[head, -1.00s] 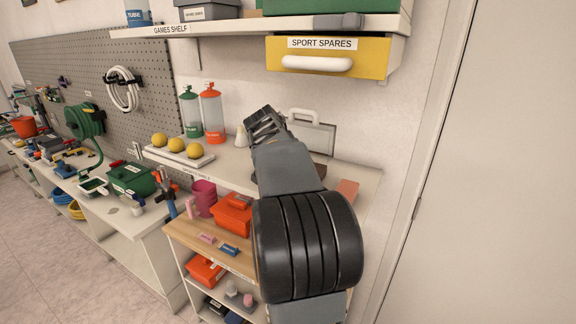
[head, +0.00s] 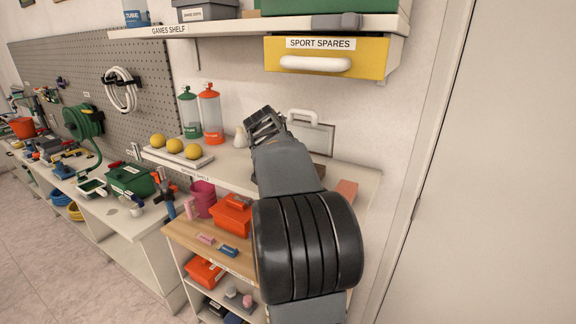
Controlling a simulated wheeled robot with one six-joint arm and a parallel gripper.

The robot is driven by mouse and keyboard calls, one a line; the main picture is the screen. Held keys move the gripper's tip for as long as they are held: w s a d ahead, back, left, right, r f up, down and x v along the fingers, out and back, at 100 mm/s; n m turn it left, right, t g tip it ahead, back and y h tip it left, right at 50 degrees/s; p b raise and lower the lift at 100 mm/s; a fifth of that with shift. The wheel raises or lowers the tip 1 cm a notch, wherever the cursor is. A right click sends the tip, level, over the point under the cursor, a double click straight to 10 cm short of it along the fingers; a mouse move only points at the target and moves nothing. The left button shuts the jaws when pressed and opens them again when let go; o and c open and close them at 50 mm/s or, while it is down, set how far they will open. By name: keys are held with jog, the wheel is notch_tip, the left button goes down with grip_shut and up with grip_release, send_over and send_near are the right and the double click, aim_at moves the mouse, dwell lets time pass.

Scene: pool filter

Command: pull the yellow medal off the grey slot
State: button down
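I cannot make out a yellow medal or a grey slot in the head view. My gripper (head: 262,118) is above the white shelf (head: 232,168), at the end of my raised arm, in front of the wall. Its fingers are small and dark at this angle, and I cannot see whether they are apart or closed. My arm hides part of the shelf and what stands behind it.
Yellow balls (head: 175,146) sit on a white tray left of my gripper, near green (head: 190,112) and orange-red (head: 211,115) bottles. A yellow drawer (head: 326,58) hangs above. A long bench (head: 122,222) full of tools runs left. A pale door panel (head: 500,180) stands at right.

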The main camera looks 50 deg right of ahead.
jog(key=shift+w+d+p, duration=0.1)
jog(key=shift+p, duration=0.3)
dwell(0.5)
jog(key=shift+w+d+r+p, duration=0.15)
jog(key=shift+r+p, duration=0.25)
jog(key=shift+r, duration=0.25)
jog(key=shift+d+r+p, duration=0.1)
jog(key=shift+r+p, duration=0.25)
jog(key=shift+r, duration=0.25)
jog(key=shift+a+r+p, duration=0.1)
jog(key=shift+r+p, duration=0.25)
jog(key=shift+r, duration=0.2)
jog(key=shift+a+r, duration=0.15)
jog(key=shift+r, duration=0.25)
jog(key=c, duration=1.8)
grip_release()
jog(key=shift+f, duration=0.1)
